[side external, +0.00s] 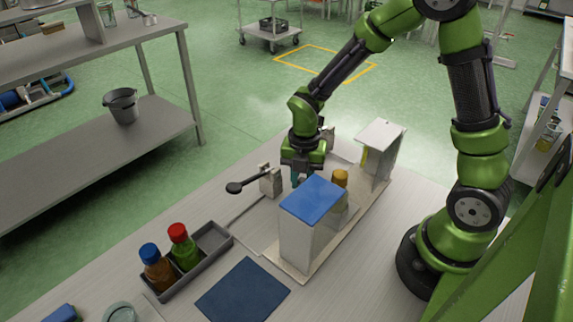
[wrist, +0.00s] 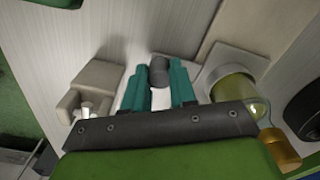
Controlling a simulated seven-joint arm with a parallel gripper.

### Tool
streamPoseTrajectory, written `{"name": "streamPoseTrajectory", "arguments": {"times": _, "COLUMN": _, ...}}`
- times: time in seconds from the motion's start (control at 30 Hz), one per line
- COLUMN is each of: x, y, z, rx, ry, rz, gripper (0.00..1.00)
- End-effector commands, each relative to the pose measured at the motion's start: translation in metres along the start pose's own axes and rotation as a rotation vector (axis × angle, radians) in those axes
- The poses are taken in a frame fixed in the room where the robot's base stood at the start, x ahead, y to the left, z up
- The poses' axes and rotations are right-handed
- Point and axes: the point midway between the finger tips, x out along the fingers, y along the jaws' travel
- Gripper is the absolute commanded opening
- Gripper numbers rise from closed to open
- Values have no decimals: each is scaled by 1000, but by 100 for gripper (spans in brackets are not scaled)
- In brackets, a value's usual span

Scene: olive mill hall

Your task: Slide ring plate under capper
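My gripper (side external: 298,178) reaches down onto the work table between a small beige block with a black-knobbed lever (side external: 270,181) and the blue-topped stand (side external: 312,228). In the wrist view its two teal fingers (wrist: 160,80) stand close together with a dark grey upright knob (wrist: 159,71) filling the gap at their tips. The fingers look shut on it. The knob's base and any ring plate under it are not clear. A glass bottle of yellow-green liquid (wrist: 236,84) is right of the fingers. An orange cap (side external: 341,177) shows behind the blue-topped stand. Which part is the capper is unclear.
A white-topped stand (side external: 381,136) rises behind the gripper. A grey tray (side external: 213,240) holds a blue-capped bottle (side external: 156,266) and a red-capped bottle (side external: 182,246). A dark blue mat (side external: 243,292) lies in front. The light table (side external: 376,229) is bare at right.

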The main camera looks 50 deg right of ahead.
Motion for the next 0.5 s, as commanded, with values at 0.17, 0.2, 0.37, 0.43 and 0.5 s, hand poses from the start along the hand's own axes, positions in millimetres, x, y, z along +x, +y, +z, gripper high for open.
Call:
{"name": "streamPoseTrajectory", "arguments": {"times": 0.17, "x": 0, "y": 0, "z": 0, "rx": 0, "ry": 0, "rz": 0, "gripper": 0}}
{"name": "streamPoseTrajectory", "arguments": {"times": 0.2, "x": 0, "y": 0, "z": 0, "rx": 0, "ry": 0, "rz": 0, "gripper": 0}}
{"name": "streamPoseTrajectory", "arguments": {"times": 0.37, "x": 0, "y": 1, "z": -1, "rx": -1, "ry": 0, "rz": 0, "gripper": 0}}
{"name": "streamPoseTrajectory", "arguments": {"times": 0.43, "x": 0, "y": 5, "z": -8, "rx": -5, "ry": 0, "rz": 1, "gripper": 0}}
{"name": "streamPoseTrajectory", "arguments": {"times": 0.5, "x": -1, "y": 11, "z": -20, "rx": -7, "ry": 0, "rz": 1, "gripper": 0}}
